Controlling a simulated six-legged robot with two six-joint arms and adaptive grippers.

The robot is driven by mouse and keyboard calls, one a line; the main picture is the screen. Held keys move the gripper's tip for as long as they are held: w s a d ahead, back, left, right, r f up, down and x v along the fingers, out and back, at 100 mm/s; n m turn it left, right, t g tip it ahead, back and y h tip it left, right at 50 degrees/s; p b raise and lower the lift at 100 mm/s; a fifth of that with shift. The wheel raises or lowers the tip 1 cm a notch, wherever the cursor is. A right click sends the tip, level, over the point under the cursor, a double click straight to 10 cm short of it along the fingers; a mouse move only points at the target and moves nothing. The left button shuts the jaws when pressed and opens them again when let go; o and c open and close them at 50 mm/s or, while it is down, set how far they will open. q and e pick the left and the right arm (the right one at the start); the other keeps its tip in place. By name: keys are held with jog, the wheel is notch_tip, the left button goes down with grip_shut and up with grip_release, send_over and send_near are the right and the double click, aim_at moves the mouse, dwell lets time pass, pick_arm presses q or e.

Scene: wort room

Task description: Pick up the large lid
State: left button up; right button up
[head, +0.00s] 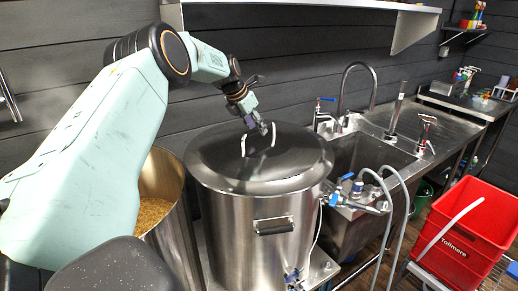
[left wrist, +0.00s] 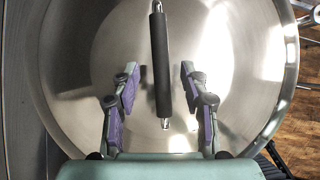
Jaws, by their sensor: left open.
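The large lid (head: 225,163) is a round, shiny steel disc on top of a big steel pot (head: 250,222) in the middle of the head view. A handle stands up from the lid's centre; in the left wrist view this handle (left wrist: 160,62) is a dark bar with metal ends. My left gripper (head: 263,128) is above the lid, close to the handle. In the left wrist view its fingers (left wrist: 163,92) are open, one on each side of the handle's line, with gaps on both sides. The right gripper is not in view.
A steel vessel with grain (head: 152,212) stands left of the pot, partly behind my arm. A sink (head: 365,158) with taps is to the right. A red crate (head: 470,235) stands at the right. Hoses (head: 405,205) hang near the pot's right side. A shelf (head: 415,30) is above.

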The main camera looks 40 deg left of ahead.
aim_at(259, 140)
pick_arm(q)
jog(key=shift+x, duration=1.1)
jog(key=shift+w+d+f, duration=0.1)
jog(key=shift+w+f, duration=0.15)
jog(key=shift+w, duration=0.15)
jog(key=shift+s, duration=0.1)
jog(key=shift+s+r, duration=0.2)
jog(key=shift+w+f+p, duration=0.3)
jog(key=shift+f, duration=0.05)
jog(key=shift+s, duration=0.1)
jog(key=shift+s+r, duration=0.1)
jog(key=shift+s, duration=0.05)
